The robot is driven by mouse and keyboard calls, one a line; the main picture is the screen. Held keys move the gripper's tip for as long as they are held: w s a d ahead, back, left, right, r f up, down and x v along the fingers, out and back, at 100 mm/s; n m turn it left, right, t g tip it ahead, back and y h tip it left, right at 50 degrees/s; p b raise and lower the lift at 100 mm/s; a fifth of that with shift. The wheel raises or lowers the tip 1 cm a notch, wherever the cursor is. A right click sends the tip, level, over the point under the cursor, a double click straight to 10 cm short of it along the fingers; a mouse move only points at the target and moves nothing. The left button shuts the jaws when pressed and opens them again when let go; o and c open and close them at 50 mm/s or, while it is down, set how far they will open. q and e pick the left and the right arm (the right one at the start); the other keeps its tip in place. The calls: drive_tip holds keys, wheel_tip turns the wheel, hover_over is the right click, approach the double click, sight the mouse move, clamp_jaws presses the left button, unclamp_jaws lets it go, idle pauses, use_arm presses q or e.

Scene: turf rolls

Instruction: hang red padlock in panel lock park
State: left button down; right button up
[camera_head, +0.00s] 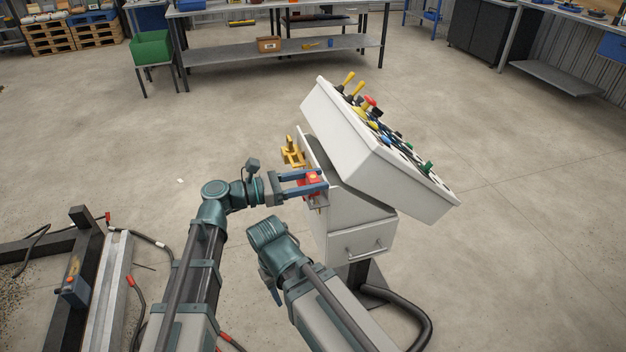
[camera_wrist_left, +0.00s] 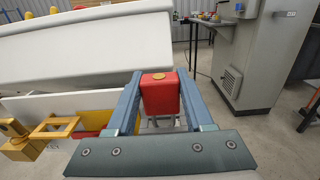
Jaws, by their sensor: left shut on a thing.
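The red padlock (camera_head: 314,178) is between the fingers of my left gripper (camera_head: 308,184), at the left side of a white control panel (camera_head: 345,195). In the left wrist view the padlock (camera_wrist_left: 160,94) shows as a red block with a brass disc on top, held between the two blue-grey fingers. Its shackle is mostly hidden, so I cannot tell whether it touches the panel. A yellow bracket (camera_head: 292,154) sticks out of the panel's left side, just behind the gripper. The lock park itself is not clearly made out. My right arm's end shows low in the head view, but its fingers are not visible.
The panel's sloped top (camera_head: 375,135) carries several coloured knobs and levers and overhangs on the right. A drawer (camera_head: 362,243) is below. Cables and metal beams (camera_head: 105,290) lie at the lower left. Open concrete floor surrounds the panel. A workbench (camera_head: 280,50) stands behind.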

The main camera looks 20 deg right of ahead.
use_arm(q)
drive_tip(key=shift+f+b, duration=1.1)
drive_tip(key=shift+f, duration=0.05)
drive_tip(key=shift+c, duration=1)
unclamp_jaws()
drive_tip(key=shift+r, duration=0.1)
drive_tip(key=a, duration=1.3)
drive_tip(key=shift+s+a, duration=0.25)
drive_tip(key=shift+a, duration=0.15)
